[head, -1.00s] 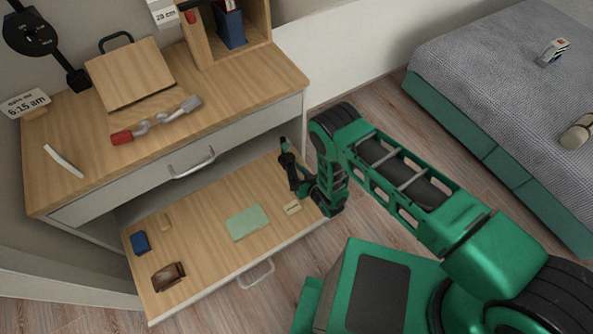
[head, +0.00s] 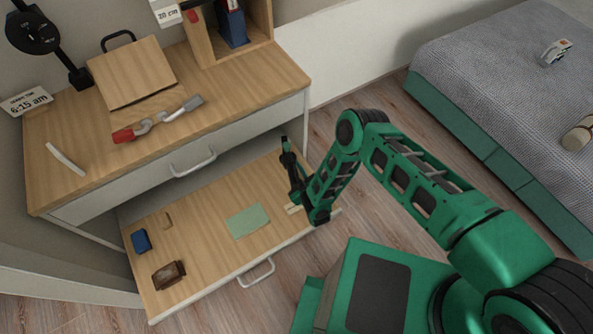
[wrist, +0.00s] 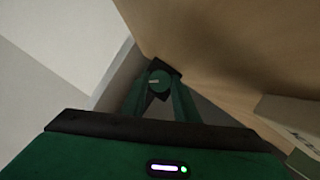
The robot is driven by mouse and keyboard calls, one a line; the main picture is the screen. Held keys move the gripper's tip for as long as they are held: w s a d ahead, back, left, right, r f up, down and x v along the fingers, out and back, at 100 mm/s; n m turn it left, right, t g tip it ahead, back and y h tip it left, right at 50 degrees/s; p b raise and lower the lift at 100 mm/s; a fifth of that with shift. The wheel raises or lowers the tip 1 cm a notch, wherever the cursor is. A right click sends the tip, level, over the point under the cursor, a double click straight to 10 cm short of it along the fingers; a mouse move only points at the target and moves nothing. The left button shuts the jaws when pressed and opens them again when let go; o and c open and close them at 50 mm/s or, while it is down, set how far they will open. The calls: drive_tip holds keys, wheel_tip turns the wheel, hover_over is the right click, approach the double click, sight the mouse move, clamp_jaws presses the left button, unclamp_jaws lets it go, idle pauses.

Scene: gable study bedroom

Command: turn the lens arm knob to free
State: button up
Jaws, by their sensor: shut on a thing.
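The lens arm's black round head (head: 34,34) is at the upper left in the head view, on a black post at the back of the desk. It has small white markings too small to read, and I cannot make out a knob on it. My gripper (head: 285,143) is far to its right, over the right side of the open drawer.
The open drawer (head: 205,222) holds a green sheet (head: 248,221), a blue item (head: 141,241) and a brown item (head: 168,275). A bed (head: 500,80) stands right.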

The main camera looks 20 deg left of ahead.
drive_tip(key=shift+f, duration=0.1)
idle(0.3)
drive_tip(key=o, duration=1.1)
drive_tip(key=shift+c, duration=0.2)
drive_tip(key=v, duration=1)
drive_tip(key=shift+s+d, duration=0.2)
drive_tip(key=shift+s, duration=0.15)
